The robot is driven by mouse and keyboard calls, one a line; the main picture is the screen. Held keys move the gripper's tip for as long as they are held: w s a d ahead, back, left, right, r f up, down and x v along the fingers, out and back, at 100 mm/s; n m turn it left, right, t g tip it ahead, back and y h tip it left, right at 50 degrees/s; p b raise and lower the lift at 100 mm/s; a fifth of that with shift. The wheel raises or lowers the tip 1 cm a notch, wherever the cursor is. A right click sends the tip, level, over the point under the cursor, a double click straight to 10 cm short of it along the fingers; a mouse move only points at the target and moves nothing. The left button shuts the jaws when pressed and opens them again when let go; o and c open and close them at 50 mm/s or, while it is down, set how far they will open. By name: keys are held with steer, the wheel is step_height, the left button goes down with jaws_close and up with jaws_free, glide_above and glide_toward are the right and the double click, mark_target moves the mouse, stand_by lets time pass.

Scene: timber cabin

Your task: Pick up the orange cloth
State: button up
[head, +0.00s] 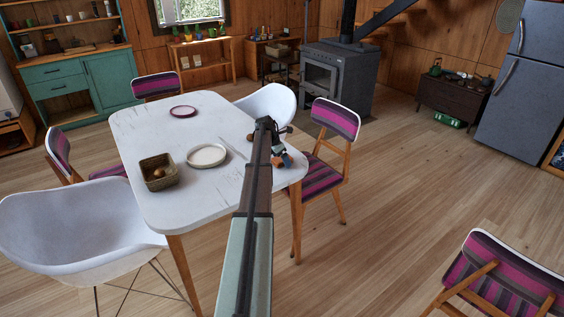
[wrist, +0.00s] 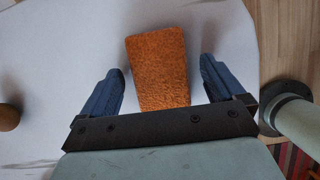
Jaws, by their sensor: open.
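The orange cloth (wrist: 158,62) lies on the white table, roughly rectangular and rough in texture. In the wrist view it sits between the two blue fingers of my gripper (wrist: 161,72). The fingers are apart, with white table showing on both sides of the cloth, so my gripper is open and empty. The cloth's near end is hidden behind the dark gripper body. In the head view my gripper (head: 279,157) is over the right side of the table, and only a small orange patch shows beside it.
The white table (head: 190,116) also bears a wicker basket (head: 159,181), a pale plate (head: 206,155) and a purple plate (head: 183,111). A brown round object (wrist: 9,117) is left of my gripper. A striped chair (head: 322,177) stands close to the table's right edge.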

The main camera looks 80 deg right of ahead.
steer(key=shift+c, duration=0.4)
steer(key=c, duration=1)
step_height(320, 180, up, 10)
steer(key=shift+r, duration=0.25)
